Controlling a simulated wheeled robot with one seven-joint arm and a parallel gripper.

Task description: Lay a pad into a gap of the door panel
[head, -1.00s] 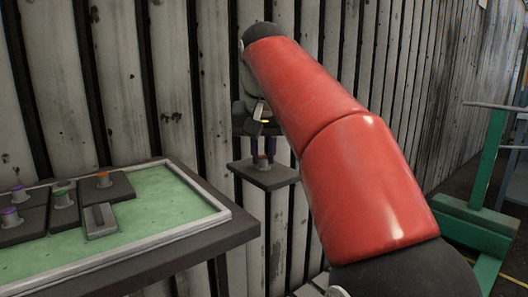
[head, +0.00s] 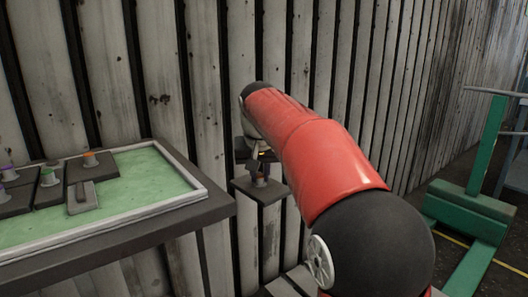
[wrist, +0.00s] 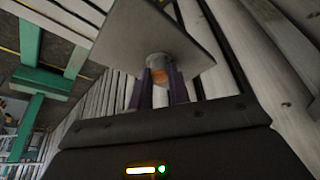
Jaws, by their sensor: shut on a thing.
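My gripper (head: 262,176) is shut on the knob of a dark grey square pad (head: 259,190), held in the air in front of the plank wall. In the wrist view the purple fingers of my gripper (wrist: 158,78) stand on both sides of a grey knob with an orange band, and the flat pad (wrist: 150,28) lies beyond it. A green board with a raised grey rim (head: 180,165), perhaps the door panel, lies on a dark table at the left. Dark pads with purple, green and orange knobs (head: 92,165) lie on it. Its left part is out of view.
The dark table edge (head: 150,225) is left of the held pad, with a small gap between. A grey block (head: 82,197) lies on the green board. Bare green shows toward its right side. A green metal stand (head: 470,205) is at the right. The plank wall is close behind.

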